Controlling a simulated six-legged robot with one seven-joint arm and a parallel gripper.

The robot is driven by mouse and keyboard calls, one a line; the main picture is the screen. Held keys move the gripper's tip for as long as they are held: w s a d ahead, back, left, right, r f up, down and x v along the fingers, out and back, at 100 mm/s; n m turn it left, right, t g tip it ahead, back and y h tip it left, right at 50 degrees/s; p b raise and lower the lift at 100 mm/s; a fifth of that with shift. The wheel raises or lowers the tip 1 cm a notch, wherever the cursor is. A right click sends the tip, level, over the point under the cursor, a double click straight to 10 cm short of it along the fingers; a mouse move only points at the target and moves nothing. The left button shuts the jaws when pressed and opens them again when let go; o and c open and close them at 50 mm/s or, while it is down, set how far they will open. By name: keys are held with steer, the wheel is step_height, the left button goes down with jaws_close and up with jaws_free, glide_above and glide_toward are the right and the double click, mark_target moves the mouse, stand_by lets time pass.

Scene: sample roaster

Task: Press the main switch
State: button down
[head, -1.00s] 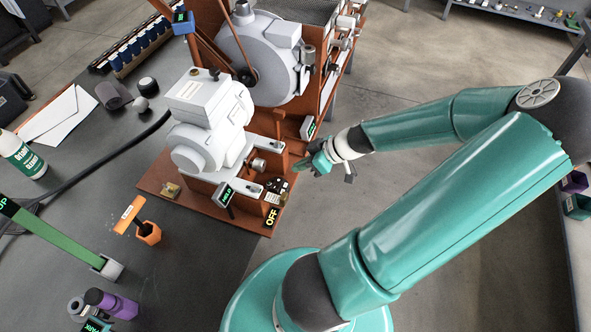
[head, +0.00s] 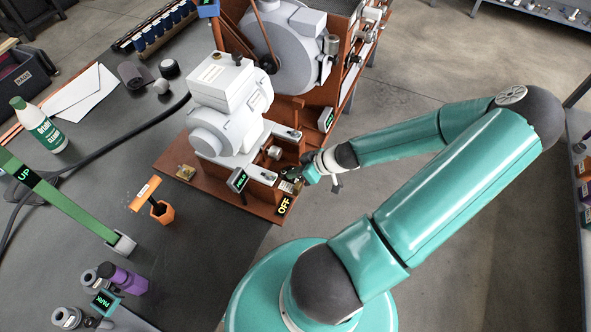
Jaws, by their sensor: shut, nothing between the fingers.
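The main switch is most likely the small dark block (head: 290,186) beside the yellow "OFF" label (head: 284,205), at the front right corner of the brown machine base (head: 262,207). My gripper (head: 304,180) is shut and empty. Its tip is right at the dark block and partly covers it, coming from the right. I cannot tell whether the tip touches the switch or which way the switch is set. The "OFF" sign is lit.
A grey motor (head: 228,105) stands on the base, with a "PARK" display (head: 238,180) in front. A large grey drum (head: 285,45) stands behind. A green lever marked "UP" (head: 70,210) crosses the bench at left.

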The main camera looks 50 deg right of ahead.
steer(key=shift+a+f, duration=0.2)
steer(key=shift+f, duration=0.15)
steer(key=shift+d, duration=0.15)
steer(key=shift+w+d+r, duration=0.2)
steer(key=shift+d+r, duration=0.1)
steer(key=shift+d, duration=0.25)
steer(key=shift+r, duration=0.1)
